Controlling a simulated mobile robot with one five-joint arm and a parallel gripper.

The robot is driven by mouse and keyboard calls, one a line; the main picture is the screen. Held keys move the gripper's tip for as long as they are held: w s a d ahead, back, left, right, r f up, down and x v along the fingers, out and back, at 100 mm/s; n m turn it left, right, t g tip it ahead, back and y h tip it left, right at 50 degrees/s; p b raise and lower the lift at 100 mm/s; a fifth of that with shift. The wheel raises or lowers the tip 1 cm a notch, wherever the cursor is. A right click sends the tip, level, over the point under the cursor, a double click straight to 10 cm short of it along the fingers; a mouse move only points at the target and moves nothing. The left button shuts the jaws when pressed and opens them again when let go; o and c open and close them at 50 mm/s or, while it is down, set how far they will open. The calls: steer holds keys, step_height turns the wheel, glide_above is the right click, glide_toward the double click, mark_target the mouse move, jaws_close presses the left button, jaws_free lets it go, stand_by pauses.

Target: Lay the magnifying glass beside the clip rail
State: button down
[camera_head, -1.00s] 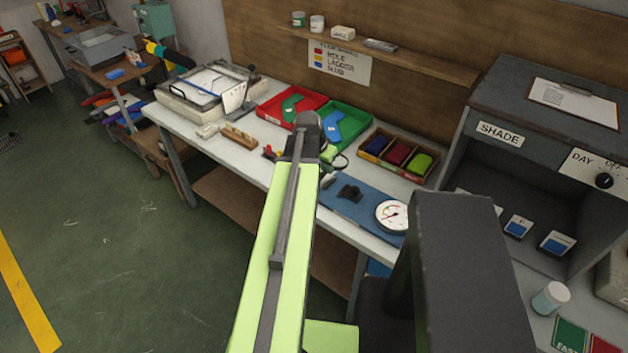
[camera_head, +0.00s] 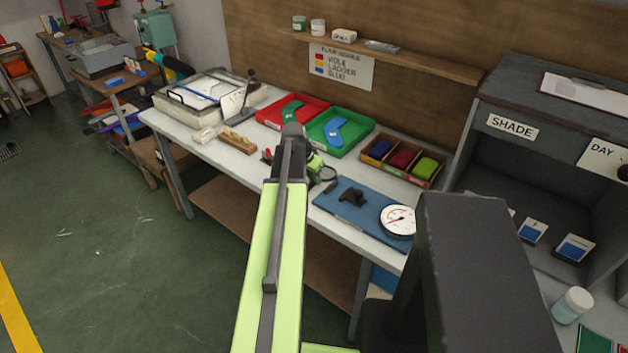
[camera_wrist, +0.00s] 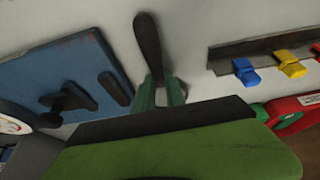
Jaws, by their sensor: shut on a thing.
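My gripper (camera_wrist: 160,95) has green fingers shut on the magnifying glass (camera_wrist: 148,45). In the wrist view its dark handle points up from between the fingers; its lens is mostly hidden there. In the head view a dark ring, seemingly its lens, shows just right of my arm's end. The clip rail (camera_wrist: 245,48) is a dark grey strip on the pale bench with blue and yellow clips and part of a red one. It lies right of the magnifying glass in the wrist view, apart from it. In the head view my arm hides most of that area.
A blue mat (camera_head: 335,208) holds a black fixture (camera_head: 353,195) and a dial gauge (camera_head: 397,221). Red (camera_head: 270,115) and green (camera_head: 352,148) trays and a divided wooden box (camera_head: 377,167) stand behind. A wooden block (camera_head: 238,142) lies left. Bare bench shows around the rail.

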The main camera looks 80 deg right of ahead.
steer(key=shift+f, duration=0.15)
steer(key=c, duration=1.4)
jaws_free()
steer(key=shift+a+r+p, duration=0.1)
steer(key=shift+r+p, duration=0.2)
steer(key=shift+r, duration=0.15)
steer(key=p+v, duration=1)
steer(key=v, duration=0.1)
steer(key=shift+w+a+r, duration=0.1)
steer(key=shift+r, duration=0.05)
